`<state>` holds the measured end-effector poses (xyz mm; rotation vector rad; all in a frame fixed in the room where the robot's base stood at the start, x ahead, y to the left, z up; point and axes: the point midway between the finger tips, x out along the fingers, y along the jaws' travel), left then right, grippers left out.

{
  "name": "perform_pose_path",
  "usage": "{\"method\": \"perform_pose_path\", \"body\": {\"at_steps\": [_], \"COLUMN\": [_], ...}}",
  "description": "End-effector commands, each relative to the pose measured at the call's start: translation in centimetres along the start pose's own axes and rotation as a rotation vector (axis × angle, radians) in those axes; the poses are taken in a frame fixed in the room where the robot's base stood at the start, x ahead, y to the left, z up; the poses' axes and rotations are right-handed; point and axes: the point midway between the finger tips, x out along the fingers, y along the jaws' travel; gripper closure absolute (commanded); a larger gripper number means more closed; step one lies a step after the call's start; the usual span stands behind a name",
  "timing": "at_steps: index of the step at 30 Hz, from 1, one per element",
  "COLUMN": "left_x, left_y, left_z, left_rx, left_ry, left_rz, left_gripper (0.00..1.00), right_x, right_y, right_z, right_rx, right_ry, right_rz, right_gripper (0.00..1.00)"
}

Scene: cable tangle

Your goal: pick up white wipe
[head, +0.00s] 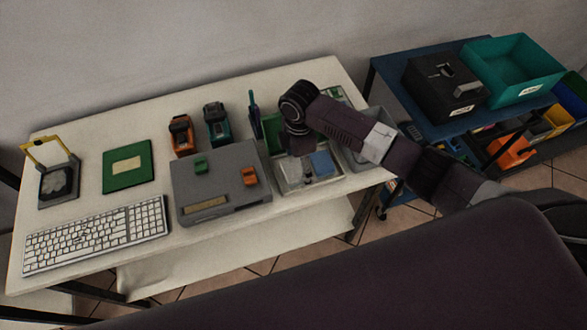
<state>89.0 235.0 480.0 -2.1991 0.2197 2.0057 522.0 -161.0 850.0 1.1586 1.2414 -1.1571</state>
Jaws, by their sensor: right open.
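A shallow light tray (283,192) lies at the right end of the white table. In it, a pale, whitish patch (290,170) looks like the white wipe, though it is too small to be sure. A blue folded cloth (323,163) lies beside it on the right. My right gripper (303,172) points down over the tray, close above the pale patch, and partly hides it. It is open, and I see nothing held in it; whether it touches the wipe cannot be told. My left gripper is not in view.
A grey case (215,210) stands just left of the tray. A keyboard (97,236) and green mat (127,166) are farther left. A blue cart with a black box (445,88) and teal bin (513,70) stands right.

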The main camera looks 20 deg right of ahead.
Motion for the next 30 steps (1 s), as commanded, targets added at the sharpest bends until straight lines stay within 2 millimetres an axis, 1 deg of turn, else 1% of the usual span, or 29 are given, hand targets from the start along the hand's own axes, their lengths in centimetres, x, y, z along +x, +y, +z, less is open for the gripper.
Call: {"method": "perform_pose_path", "body": {"at_steps": [3, 8, 11, 18, 19, 26, 30], "left_x": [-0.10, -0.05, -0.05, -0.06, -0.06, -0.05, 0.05], "left_y": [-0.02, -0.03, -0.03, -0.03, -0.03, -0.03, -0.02], "left_z": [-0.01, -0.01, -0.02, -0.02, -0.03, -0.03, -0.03], "left_rx": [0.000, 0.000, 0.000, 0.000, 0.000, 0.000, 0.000], "left_ry": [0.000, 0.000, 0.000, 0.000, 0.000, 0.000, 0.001], "left_rz": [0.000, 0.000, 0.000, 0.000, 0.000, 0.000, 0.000], "left_gripper": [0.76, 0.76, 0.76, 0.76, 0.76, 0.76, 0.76], "right_x": [0.52, 0.54, 0.53, 0.50, 0.50, 0.45, -0.05], "right_y": [-0.04, -0.01, -0.01, -0.01, 0.00, 0.01, 0.08], "right_z": [0.01, 0.02, 0.02, 0.03, 0.04, 0.04, 0.02], "right_rx": [0.000, 0.000, 0.000, 0.001, 0.001, 0.001, 0.000], "right_ry": [-0.001, -0.001, -0.001, -0.001, -0.001, -0.001, 0.000], "right_rz": [-0.001, 0.000, 0.000, 0.000, 0.000, 0.001, 0.002], "right_gripper": [0.23, 0.23, 0.32, 0.58, 0.61, 0.61, 0.61]}}
